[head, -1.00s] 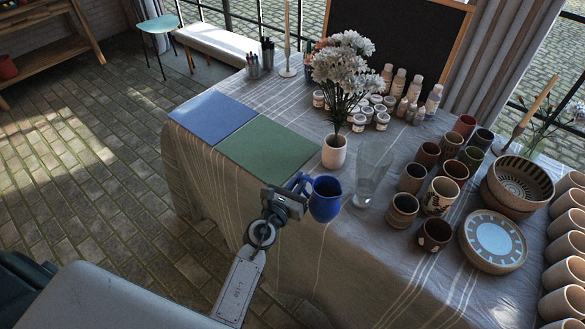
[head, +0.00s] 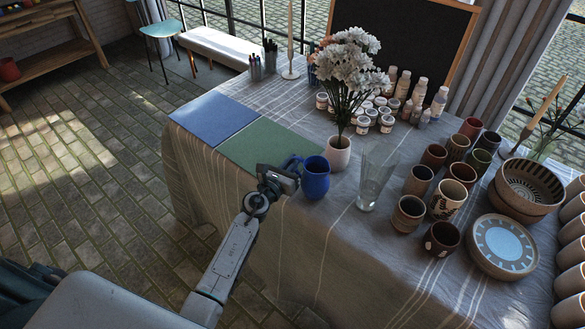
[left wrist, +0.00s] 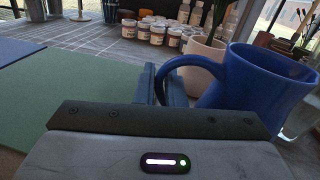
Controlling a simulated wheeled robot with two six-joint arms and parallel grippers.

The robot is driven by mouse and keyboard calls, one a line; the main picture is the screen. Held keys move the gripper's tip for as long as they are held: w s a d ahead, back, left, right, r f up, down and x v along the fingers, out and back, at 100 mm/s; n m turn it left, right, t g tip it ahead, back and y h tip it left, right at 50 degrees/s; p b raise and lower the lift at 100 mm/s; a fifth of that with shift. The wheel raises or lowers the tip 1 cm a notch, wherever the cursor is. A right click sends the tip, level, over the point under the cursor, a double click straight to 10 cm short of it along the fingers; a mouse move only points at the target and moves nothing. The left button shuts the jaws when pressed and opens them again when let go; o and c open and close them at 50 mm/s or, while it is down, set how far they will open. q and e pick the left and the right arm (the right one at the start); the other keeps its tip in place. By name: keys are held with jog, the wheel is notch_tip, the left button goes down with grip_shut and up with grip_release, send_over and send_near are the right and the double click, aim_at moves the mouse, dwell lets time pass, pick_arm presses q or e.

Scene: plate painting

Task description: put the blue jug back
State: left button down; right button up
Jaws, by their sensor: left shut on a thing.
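The blue jug (head: 316,181) is upright near the front edge of the table, to the left of the clear glass vessel (head: 374,180). My left gripper (head: 291,170) is at the jug's left side, shut on its handle. In the left wrist view the jug (left wrist: 258,85) fills the right side, and its handle runs to the fingers of my gripper (left wrist: 162,84). I cannot tell whether the jug's base touches the cloth. My right gripper is not in view.
A white vase with white flowers (head: 338,155) stands just behind the jug. Green (head: 268,147) and blue (head: 214,118) mats lie to the left. Several cups, a bowl (head: 527,182) and a plate (head: 502,245) fill the right. Cloth in front of the glass is bare.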

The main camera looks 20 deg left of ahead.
pick_arm(q)
jog(key=shift+f, duration=0.35)
jog(key=shift+f, duration=0.2)
jog(key=c, duration=1.5)
grip_release()
jog(key=shift+s, duration=0.1)
jog(key=shift+r, duration=0.2)
jog(key=s, duration=0.4)
jog(key=s+a, duration=0.1)
jog(key=s, duration=0.3)
jog(key=s+a, duration=0.1)
jog(key=s, duration=0.2)
jog(key=shift+s+a, duration=0.1)
jog(key=shift+s, duration=0.3)
